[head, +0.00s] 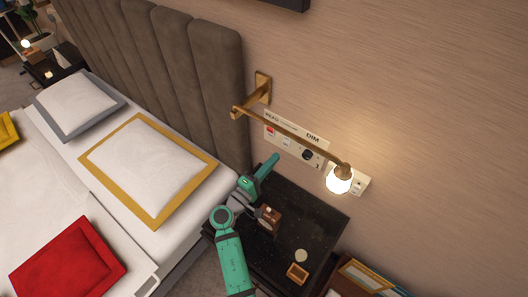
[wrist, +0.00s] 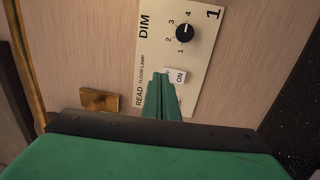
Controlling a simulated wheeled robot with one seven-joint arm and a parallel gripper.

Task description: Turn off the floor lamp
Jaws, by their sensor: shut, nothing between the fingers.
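A pale switch panel (head: 297,140) is on the wall above the black nightstand. In the wrist view the same panel (wrist: 210,50) appears turned, with the labels READ, FLOOR LAMP and DIM. A white rocker switch (wrist: 180,77) marked ON sits by the FLOOR LAMP label; it appears in the head view as a small white switch (head: 286,142). My gripper (wrist: 162,76) is shut and empty, its green fingertips overlapping the switch's edge in the picture; I cannot tell whether they touch. In the head view my gripper (head: 274,158) is just below the panel. I cannot identify the floor lamp itself.
A black dial (wrist: 186,33) is beside the switch. A red switch (head: 270,131) is at the panel's left. A brass wall lamp with a lit bulb (head: 339,181) hangs in front of the wall. The nightstand (head: 318,220) holds small objects. A padded headboard (head: 215,80) stands left.

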